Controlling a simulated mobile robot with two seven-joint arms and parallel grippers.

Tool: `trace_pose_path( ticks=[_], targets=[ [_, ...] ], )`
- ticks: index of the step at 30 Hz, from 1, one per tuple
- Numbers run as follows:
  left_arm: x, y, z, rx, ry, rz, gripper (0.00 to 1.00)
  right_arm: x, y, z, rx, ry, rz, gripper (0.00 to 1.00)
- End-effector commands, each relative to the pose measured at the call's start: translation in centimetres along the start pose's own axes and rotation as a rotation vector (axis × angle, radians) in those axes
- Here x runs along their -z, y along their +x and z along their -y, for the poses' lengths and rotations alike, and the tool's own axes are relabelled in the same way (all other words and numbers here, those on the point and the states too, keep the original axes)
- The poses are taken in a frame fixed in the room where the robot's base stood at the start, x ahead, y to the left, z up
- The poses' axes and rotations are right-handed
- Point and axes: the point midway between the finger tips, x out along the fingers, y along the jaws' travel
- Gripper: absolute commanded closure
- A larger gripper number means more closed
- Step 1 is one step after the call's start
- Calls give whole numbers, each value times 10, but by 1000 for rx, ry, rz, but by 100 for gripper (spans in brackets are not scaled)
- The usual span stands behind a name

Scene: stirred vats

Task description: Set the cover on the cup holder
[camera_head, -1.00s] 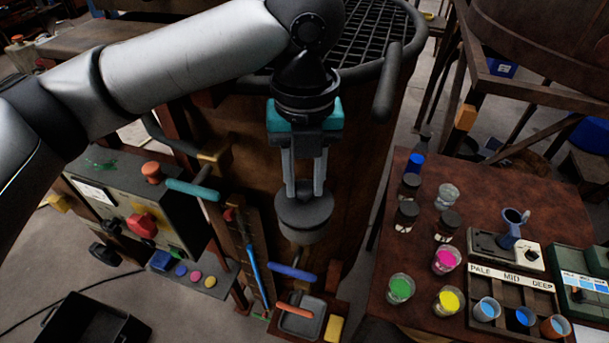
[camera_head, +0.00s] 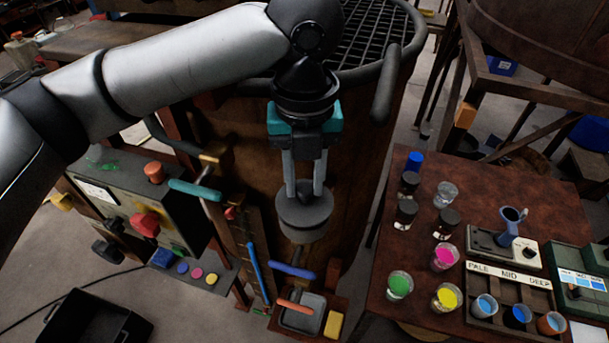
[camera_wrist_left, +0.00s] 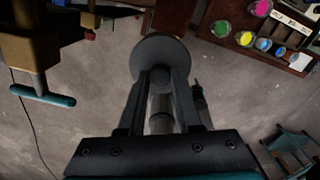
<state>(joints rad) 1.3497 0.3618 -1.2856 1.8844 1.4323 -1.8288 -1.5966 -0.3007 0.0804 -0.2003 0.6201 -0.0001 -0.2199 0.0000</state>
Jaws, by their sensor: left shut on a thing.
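My left gripper (camera_head: 304,190) points down in front of the brown vat and is shut on a dark grey round cover (camera_head: 303,218). The cover is a thick disc, held by its upper middle and hanging roughly level. In the left wrist view the cover (camera_wrist_left: 158,62) shows as a disc beyond the gripper fingers (camera_wrist_left: 163,85). I cannot tell for certain which thing is the cup holder. My right gripper is not in view.
The vat (camera_head: 355,165) with its grid top stands close behind the gripper. A control box (camera_head: 125,205) with a red knob is to the left. Several jars and paint cups crowd the brown table (camera_head: 470,190). A small grey tray (camera_head: 300,316) sits below the gripper.

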Motion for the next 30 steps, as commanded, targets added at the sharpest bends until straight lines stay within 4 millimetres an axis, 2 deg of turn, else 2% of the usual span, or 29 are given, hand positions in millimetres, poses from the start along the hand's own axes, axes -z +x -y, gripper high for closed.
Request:
trace_pose_path(
  ticks=[30],
  targets=[
    [0,15,0,0,0,0,100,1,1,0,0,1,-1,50]
  ],
)
